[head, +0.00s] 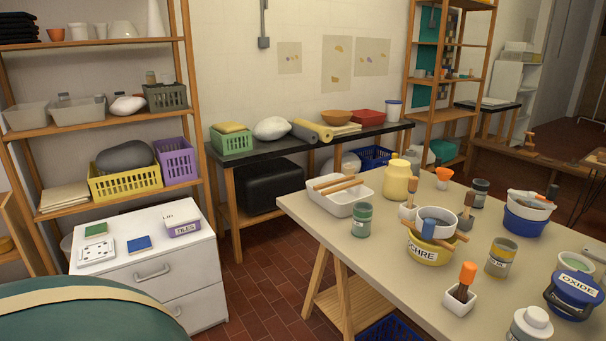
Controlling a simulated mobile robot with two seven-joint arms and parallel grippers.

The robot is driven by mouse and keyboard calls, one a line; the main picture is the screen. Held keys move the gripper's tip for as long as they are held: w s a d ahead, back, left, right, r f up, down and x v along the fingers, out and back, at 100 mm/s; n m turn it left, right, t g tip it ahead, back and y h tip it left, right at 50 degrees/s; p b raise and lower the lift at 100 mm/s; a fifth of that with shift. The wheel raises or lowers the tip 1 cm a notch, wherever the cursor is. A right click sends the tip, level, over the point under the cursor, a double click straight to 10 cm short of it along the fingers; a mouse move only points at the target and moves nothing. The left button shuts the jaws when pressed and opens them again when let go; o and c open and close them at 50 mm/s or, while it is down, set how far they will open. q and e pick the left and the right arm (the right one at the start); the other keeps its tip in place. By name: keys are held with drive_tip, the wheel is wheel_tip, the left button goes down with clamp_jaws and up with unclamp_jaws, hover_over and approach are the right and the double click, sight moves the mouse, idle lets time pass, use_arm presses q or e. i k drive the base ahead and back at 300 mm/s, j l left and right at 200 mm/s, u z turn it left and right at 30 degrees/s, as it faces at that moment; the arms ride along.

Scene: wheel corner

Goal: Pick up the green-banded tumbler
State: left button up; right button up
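I cannot make out a tumbler with a clear green band. A small greenish jar (361,219) with a pale label stands upright on the beige table (405,295), in front of the white tray. A pale round vessel with green inside (577,263) stands near the table's right end, partly cut off by other things there. I cannot tell whether either is the tumbler. Neither of my grippers shows in the head view.
The table is crowded: a white tray (342,207), a yellow jar (397,181), an ochre tub (429,252), a brush pot (459,301) and a blue oxide tub (574,295). A white drawer cabinet (158,262) stands left. A large teal rounded form (90,322) fills the lower left.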

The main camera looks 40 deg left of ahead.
sight(362, 220)
drive_tip(key=u, duration=1.15)
